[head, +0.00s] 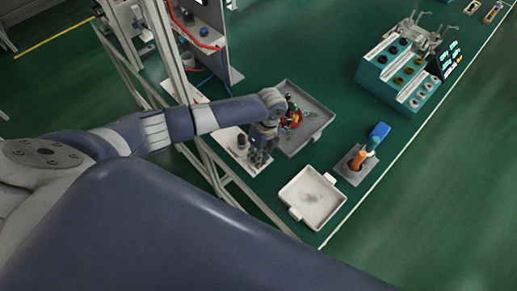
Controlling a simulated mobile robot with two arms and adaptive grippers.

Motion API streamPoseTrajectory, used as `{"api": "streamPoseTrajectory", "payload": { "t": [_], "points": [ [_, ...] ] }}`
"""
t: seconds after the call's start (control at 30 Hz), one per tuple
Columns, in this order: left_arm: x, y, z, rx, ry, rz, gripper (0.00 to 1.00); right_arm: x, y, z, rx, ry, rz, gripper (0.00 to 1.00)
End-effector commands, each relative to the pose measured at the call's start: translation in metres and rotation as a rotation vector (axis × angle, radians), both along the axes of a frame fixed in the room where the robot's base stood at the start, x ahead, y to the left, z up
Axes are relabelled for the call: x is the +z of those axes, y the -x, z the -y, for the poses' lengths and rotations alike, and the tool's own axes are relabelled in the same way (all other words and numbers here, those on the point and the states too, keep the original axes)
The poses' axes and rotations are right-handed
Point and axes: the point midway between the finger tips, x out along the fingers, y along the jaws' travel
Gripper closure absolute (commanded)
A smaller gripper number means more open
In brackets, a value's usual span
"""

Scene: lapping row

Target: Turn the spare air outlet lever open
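My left gripper (262,155) points down over a pale grey plate (228,148) on the green bench, beside a dark round part (242,141). Its fingers are small and dark here, and I cannot tell whether they are open or shut. An upright grey panel (212,18) with a red hose (190,36) and a small blue part (188,17) stands at the upper left, apart from the gripper. I cannot make out the spare air outlet lever or its position. My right gripper is not in view.
A grey tray (319,124) with red and green items lies right of the gripper. A white tray (312,199), a grey holder (352,172) with a blue-and-orange tool (374,140), and a teal rack (392,84) stand further right. Metal frame posts (166,50) rise near my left arm.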

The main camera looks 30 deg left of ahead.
Motion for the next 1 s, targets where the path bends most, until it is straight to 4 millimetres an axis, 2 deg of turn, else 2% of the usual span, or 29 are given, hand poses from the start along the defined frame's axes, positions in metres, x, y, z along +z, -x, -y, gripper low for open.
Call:
{"api": "streamPoseTrajectory", "payload": {
  "t": [0.37,0.47,0.57,0.8,1.0],
  "points": [
    [0.000,0.000,0.000,0.003,-0.001,-0.001,0.68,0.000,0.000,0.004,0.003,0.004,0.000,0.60],
    [0.006,-0.001,0.000,0.003,0.000,0.001,0.68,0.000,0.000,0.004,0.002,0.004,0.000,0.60],
    [0.019,-0.004,0.002,0.002,0.000,0.002,0.68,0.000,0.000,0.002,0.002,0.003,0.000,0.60],
    [0.070,-0.014,0.005,0.002,0.000,0.004,0.68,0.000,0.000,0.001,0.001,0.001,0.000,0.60],
    [0.103,-0.020,0.007,0.001,0.001,0.002,0.68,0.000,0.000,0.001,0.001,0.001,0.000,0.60]
  ]
}}
